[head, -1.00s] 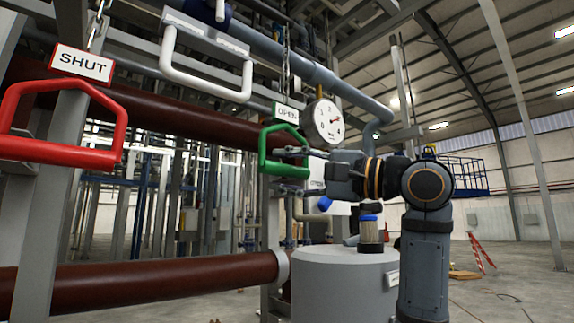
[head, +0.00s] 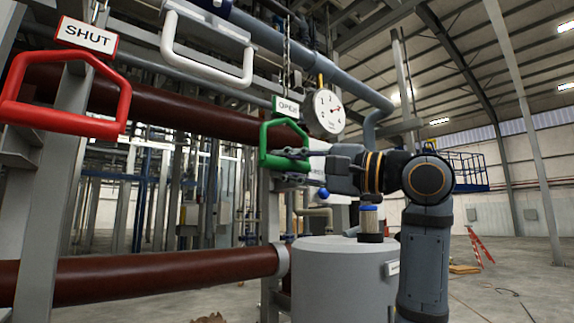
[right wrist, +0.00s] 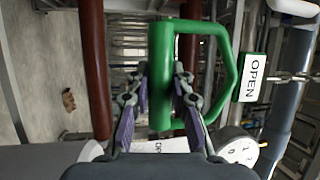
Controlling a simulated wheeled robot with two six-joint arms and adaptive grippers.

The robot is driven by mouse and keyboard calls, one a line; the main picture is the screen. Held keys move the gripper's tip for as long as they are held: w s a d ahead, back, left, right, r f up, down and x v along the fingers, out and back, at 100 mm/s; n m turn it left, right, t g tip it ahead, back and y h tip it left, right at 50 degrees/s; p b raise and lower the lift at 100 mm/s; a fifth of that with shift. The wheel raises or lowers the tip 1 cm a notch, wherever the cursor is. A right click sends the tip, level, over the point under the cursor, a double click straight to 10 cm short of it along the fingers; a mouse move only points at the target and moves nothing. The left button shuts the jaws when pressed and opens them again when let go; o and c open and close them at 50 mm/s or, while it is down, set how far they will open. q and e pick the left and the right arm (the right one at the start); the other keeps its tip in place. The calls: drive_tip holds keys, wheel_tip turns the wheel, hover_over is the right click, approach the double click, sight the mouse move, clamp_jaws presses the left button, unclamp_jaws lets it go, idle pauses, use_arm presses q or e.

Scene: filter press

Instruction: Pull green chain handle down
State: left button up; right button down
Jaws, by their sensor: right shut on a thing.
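In the right wrist view the green handle (right wrist: 162,80) runs between the two fingers of my right gripper (right wrist: 161,98). The OPEN tag (right wrist: 252,78) shows to the right there. My left gripper is not in view.
A red handle (head: 68,125) with a SHUT tag (head: 86,36) hangs at the left. A fixed white handle (head: 205,66) is above. A pressure gauge (head: 329,111) sits just right of the OPEN tag. A grey cylindrical tank (head: 345,275) stands below my right arm.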

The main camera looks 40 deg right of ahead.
wheel_tip(320, 180, down, 8)
drive_tip(key=b, duration=0.5)
drive_tip(key=shift+a+r+b, duration=0.15)
drive_tip(key=shift+r+b, duration=0.05)
drive_tip(key=shift+b, duration=0.1)
drive_tip(key=c, duration=1.2)
unclamp_jaws()
drive_tip(key=shift+o, duration=0.2)
drive_tip(key=shift+r, duration=0.1)
drive_tip(key=shift+s, duration=0.1)
